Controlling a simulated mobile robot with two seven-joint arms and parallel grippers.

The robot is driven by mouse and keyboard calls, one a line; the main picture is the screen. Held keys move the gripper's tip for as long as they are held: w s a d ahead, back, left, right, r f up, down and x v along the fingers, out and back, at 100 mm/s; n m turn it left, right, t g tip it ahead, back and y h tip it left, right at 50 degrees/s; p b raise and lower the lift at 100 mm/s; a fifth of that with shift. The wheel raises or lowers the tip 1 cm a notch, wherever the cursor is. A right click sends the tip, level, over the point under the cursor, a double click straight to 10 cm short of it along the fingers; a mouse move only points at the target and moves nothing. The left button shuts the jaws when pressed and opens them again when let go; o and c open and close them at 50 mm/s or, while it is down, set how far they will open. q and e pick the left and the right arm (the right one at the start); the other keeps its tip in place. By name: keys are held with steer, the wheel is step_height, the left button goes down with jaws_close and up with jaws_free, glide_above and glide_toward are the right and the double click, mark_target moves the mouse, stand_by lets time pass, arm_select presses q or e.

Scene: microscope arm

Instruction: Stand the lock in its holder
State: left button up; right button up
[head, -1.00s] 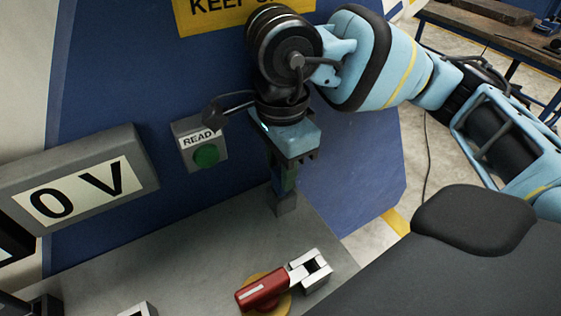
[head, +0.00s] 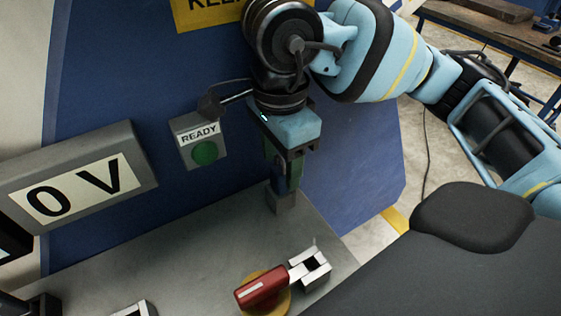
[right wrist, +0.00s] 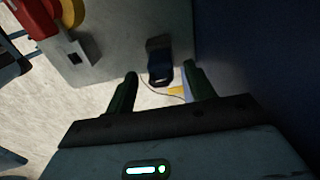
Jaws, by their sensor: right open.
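My right gripper (head: 284,180) points down over a small grey holder (head: 284,203) near the back edge of the metal panel top. Its fingers are open. In the right wrist view, a small dark blue lock (right wrist: 160,73) shows between the open fingertips (right wrist: 163,84), against the dark holder (right wrist: 158,45). It appears upright there, but I cannot tell how deep it sits. In the head view the fingers mostly hide the lock. My left gripper is not in view.
A red rotary handle (head: 262,288) on a yellow disc, with a metal hasp (head: 311,268), stands in front of the holder. A READY box with a green button (head: 205,152) is on the blue wall. A 0 V display (head: 80,185) stands left.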

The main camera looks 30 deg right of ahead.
step_height(320, 180, up, 6)
steer(key=shift+f, duration=0.15)
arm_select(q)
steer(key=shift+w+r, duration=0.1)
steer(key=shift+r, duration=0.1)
arm_select(e)
steer(key=shift+r, duration=0.4)
